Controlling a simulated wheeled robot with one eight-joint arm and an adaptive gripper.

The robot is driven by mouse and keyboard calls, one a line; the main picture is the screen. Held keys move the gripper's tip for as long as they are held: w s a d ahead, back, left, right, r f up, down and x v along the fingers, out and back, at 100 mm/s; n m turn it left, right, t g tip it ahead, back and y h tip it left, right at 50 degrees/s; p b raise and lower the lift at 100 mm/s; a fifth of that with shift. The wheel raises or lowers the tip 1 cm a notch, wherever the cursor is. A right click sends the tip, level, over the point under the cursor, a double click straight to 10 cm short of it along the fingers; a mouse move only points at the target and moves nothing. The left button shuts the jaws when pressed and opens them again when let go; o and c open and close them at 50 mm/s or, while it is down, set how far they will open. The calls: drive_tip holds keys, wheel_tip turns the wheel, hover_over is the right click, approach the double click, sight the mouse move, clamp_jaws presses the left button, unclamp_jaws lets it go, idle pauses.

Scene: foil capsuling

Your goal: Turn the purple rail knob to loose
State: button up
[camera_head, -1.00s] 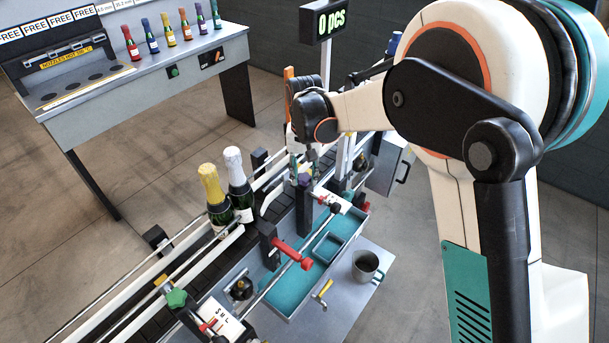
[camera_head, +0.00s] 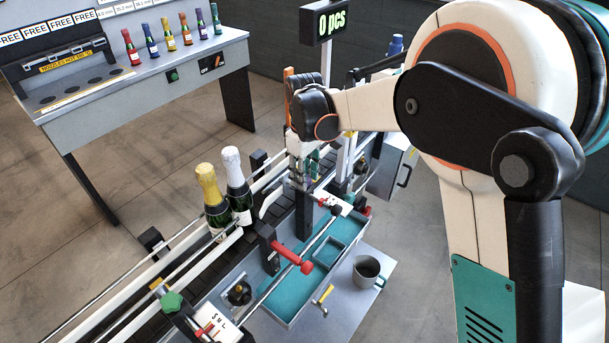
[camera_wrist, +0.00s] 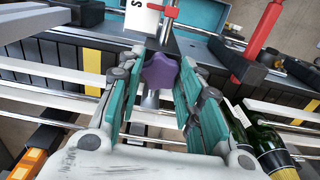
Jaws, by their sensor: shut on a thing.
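The purple rail knob (camera_wrist: 160,73) is star-shaped and sits on a metal rod in the wrist view. My gripper (camera_wrist: 162,68) has its teal-padded fingers on either side of the knob and is shut on it. In the head view my gripper (camera_head: 301,180) reaches down to the top of a dark post beside the conveyor, and it hides the knob there. I cannot tell from the frames how far the knob is turned.
A green knob (camera_head: 172,300) and a red handle (camera_head: 292,256) sit along the near rail. Two bottles, gold-topped (camera_head: 212,200) and white-topped (camera_head: 238,186), stand on the conveyor left of my gripper. A grey mug (camera_head: 366,271) stands beside the teal tray (camera_head: 286,292).

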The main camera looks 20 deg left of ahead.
drive_tip(key=n, duration=0.6)
drive_tip(key=shift+n+b, duration=0.3)
drive_tip(key=shift+b, duration=0.1)
drive_tip(key=n, duration=0.5)
drive_tip(key=shift+n, duration=0.3)
drive_tip(key=o, duration=1.1)
drive_tip(key=shift+c, duration=0.2)
wheel_tip(320, 180, up, 12)
